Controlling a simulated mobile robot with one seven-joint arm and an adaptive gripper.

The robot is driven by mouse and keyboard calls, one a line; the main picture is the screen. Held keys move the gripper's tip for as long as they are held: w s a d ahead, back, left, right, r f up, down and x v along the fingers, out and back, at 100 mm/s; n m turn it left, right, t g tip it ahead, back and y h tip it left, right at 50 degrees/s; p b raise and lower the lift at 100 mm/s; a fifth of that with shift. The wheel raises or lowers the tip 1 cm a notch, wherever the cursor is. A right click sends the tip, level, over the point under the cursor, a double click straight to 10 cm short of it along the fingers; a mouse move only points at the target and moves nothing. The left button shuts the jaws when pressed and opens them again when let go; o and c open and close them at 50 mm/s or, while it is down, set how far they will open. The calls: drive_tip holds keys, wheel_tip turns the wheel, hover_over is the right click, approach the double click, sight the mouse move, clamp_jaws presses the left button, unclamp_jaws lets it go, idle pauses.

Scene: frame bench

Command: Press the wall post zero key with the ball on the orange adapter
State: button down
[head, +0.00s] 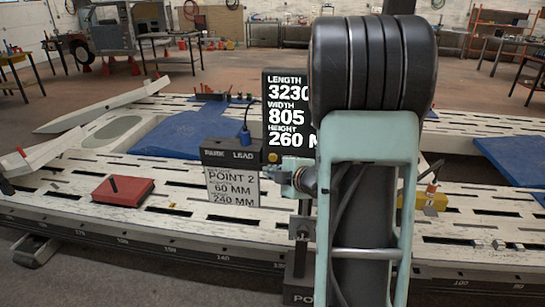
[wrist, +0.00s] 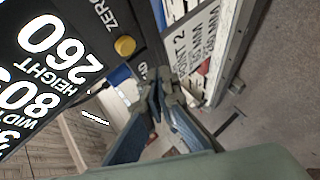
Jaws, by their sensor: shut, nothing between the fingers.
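The wall post's black display (head: 284,95) reads length, width and height in the head view, partly hidden behind my arm. It also fills the left of the wrist view (wrist: 50,65). Its round yellow zero key (wrist: 125,45) sits beside the word ZERO; it shows small at the display's lower left in the head view (head: 272,157). My gripper (head: 283,174) is shut and empty, just below the key in the head view. In the wrist view its fingertips (wrist: 160,93) are apart from the key. A yellow-orange block (head: 433,202) with a dark rod stands right of my arm; I cannot tell whether it is the adapter, and no ball is clear.
A dark PARK LEAD box (head: 230,154) with a blue plug and a POINT 2 sign (head: 232,187) stands left of my gripper. A red box (head: 123,192) sits on the slotted white bench (head: 190,228). Blue sheets (head: 190,133) lie behind.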

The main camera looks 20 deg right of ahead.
drive_tip(key=shift+w+d, duration=0.55)
drive_tip(key=shift+w, duration=0.25)
drive_tip(key=shift+w+d, duration=0.55)
drive_tip(key=shift+w, duration=0.25)
drive_tip(key=shift+w, duration=0.1)
drive_tip(key=shift+w+d, duration=0.25)
drive_tip(key=shift+w+d, duration=0.25)
drive_tip(key=shift+w, duration=0.15)
idle(1.1)
drive_tip(key=shift+s+a, duration=0.5)
drive_tip(key=shift+s, duration=0.25)
drive_tip(key=s+a, duration=0.1)
drive_tip(key=s+a+b, duration=0.1)
drive_tip(key=s+b, duration=0.1)
drive_tip(key=s, duration=0.1)
drive_tip(key=shift+s+a, duration=0.1)
drive_tip(key=shift+a, duration=0.3)
